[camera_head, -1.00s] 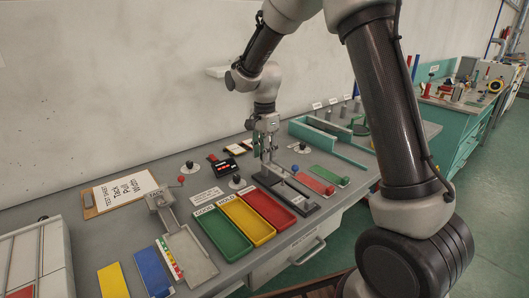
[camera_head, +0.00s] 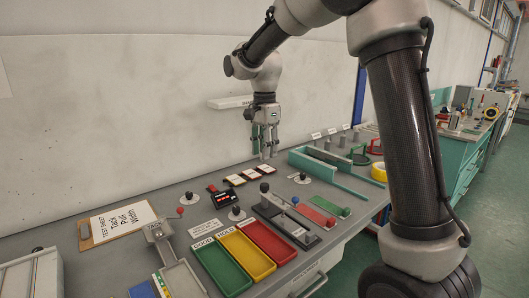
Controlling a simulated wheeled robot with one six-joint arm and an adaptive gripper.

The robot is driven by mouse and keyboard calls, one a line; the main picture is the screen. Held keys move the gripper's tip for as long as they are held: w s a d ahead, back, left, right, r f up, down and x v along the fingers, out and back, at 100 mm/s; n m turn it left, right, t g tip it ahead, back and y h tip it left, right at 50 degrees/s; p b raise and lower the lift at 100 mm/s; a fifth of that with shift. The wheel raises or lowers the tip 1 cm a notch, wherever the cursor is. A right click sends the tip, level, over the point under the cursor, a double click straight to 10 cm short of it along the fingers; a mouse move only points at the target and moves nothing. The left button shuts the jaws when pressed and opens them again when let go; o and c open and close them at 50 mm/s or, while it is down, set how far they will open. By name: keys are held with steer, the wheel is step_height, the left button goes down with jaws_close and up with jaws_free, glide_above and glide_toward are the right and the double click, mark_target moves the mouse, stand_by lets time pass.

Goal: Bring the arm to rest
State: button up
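My gripper (camera_head: 266,153) hangs pointing down above the back of the grey workbench (camera_head: 325,243), in front of the white wall. Its two fingers look apart, and I see nothing held between them. My arm arches over from the right side of the view. Below and in front of the gripper are several small cards (camera_head: 236,179) on the bench and a black fixture with a lever (camera_head: 285,222).
Green (camera_head: 222,268), yellow (camera_head: 246,254) and red (camera_head: 268,242) trays sit at the front. A teal-walled channel (camera_head: 328,172) lies right of the gripper. A clipboard (camera_head: 120,220) lies at left. A small wall shelf (camera_head: 230,102) is close behind the gripper.

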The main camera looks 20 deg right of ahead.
steer(key=s+d+r+n+t, duration=0.1)
steer(key=s+d+n, duration=0.3)
steer(key=s, duration=0.6)
steer(key=s+d+r+n+t, duration=0.1)
steer(key=s+d+n, duration=0.4)
steer(key=s, duration=0.5)
steer(key=s+d+r+n+t, duration=0.1)
steer(key=s+d+n, duration=0.3)
steer(key=s, duration=0.6)
steer(key=shift+s+d+r+n+t, duration=0.15)
steer(key=shift+d+r+n+t, duration=0.15)
steer(key=shift+d+t, duration=0.5)
